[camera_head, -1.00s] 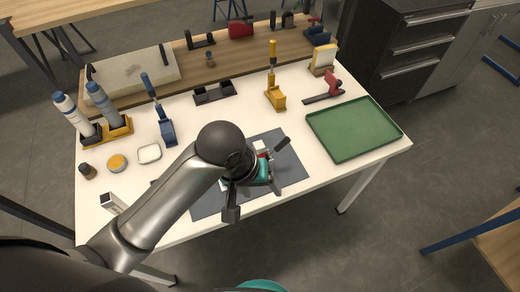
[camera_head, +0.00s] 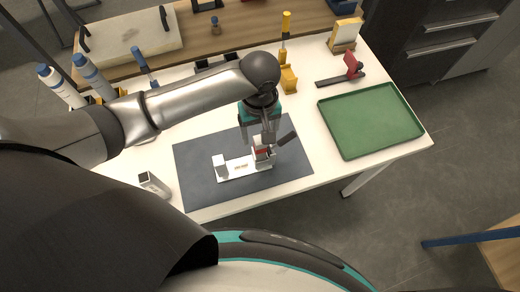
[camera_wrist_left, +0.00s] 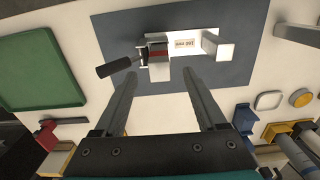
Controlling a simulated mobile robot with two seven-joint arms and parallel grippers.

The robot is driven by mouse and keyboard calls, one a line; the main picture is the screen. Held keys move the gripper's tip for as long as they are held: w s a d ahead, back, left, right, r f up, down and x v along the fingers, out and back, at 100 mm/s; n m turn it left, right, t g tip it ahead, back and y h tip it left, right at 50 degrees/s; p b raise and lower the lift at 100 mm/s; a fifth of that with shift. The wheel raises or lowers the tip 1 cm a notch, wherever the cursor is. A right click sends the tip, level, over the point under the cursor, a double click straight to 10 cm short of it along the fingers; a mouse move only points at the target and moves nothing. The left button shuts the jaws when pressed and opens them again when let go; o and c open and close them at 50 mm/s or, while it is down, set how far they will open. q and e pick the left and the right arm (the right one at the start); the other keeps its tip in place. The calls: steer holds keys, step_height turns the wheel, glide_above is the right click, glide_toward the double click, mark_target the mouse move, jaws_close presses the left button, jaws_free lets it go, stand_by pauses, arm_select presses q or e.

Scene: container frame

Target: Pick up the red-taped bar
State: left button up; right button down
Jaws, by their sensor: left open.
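A white fixture (camera_head: 237,170) with a printed label lies on the dark grey mat; it also shows in the wrist view (camera_wrist_left: 187,45). At its right end in the head view is a pale block with a red band (camera_head: 263,152), which I take as the red-taped bar. In the wrist view this red-banded piece (camera_wrist_left: 157,52) sits beside a black handle (camera_wrist_left: 115,67). My left gripper (camera_head: 257,138) is over the red-banded end, fingers pointing down. My right gripper is not in view.
An empty green tray (camera_head: 370,120) lies to the right. The mat's front is clear.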

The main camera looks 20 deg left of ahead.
mark_target(260, 146)
arm_select(q)
steer(key=shift+f, duration=1.6)
step_height(260, 146, down, 4)
steer(key=shift+f+b, duration=0.15)
steer(key=shift+b, duration=0.4)
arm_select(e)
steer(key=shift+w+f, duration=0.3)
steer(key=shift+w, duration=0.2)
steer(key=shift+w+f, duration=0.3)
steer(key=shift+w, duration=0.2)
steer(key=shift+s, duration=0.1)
arm_select(q)
steer(key=shift+a, duration=0.1)
steer(key=shift+c, duration=1.1)
steer(key=shift+w, duration=0.1)
jaws_close()
